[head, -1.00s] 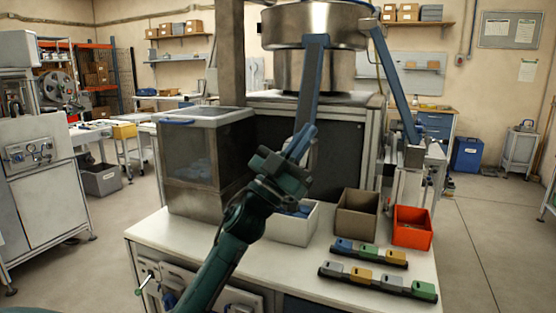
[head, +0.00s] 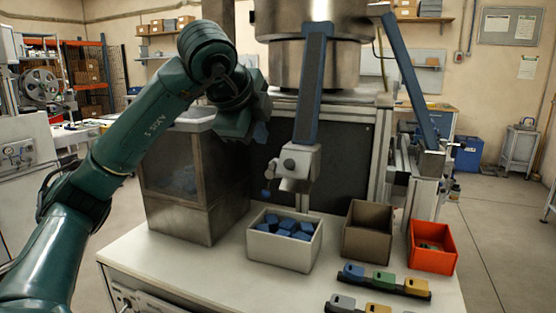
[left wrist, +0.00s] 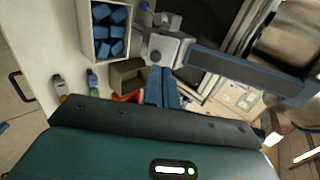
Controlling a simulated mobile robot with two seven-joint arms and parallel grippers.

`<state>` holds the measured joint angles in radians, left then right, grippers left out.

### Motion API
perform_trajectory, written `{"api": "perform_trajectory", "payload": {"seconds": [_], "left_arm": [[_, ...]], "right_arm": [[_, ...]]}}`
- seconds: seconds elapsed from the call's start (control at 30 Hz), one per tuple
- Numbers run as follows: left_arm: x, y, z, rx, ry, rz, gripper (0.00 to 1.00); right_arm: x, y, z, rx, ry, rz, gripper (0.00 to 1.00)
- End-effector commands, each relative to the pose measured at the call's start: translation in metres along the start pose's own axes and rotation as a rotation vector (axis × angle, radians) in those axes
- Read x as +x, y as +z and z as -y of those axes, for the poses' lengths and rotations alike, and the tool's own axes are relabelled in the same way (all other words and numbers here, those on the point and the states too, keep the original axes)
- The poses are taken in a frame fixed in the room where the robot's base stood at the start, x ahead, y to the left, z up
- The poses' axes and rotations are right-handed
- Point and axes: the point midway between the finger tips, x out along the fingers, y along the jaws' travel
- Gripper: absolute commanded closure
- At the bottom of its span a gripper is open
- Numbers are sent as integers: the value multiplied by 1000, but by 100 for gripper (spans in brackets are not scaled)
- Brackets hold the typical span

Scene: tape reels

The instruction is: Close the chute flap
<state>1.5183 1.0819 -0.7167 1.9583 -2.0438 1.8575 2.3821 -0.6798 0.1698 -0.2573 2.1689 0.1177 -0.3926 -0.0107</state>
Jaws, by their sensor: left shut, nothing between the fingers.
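The blue chute (head: 312,85) slopes down from the metal bowl to a grey outlet block (head: 300,160). A small lever with a blue knob (head: 266,193) hangs at the block's lower left; I cannot tell clearly whether the flap there is open or closed. In the left wrist view the chute (left wrist: 240,72) runs to the right from the grey block (left wrist: 164,48). My left gripper (head: 261,134) is shut and empty, up and left of the block, apart from it in the head view. Its blue fingers (left wrist: 162,88) also show in the wrist view. My right gripper is out of view.
A white bin (head: 284,255) with several blue parts stands below the outlet. A brown bin (head: 367,245) and an orange bin (head: 432,262) stand to its right. A clear-sided box (head: 175,215) stands left.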

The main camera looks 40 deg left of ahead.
Motion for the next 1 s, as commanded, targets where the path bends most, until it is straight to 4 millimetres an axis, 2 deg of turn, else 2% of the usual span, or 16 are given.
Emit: {"api": "perform_trajectory", "payload": {"seconds": [0.3, 0.53, 0.7, 1.0], "left_arm": [[66, 0, -1, 2, 6, -2, 100], [106, -1, 0, 3, 4, -4, 100], [122, -2, 0, 4, 3, -6, 100], [127, -2, -1, 4, 1, -7, 100]], "right_arm": [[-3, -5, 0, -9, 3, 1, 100], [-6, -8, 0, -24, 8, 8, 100], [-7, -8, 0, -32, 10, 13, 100], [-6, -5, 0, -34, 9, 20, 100]]}}
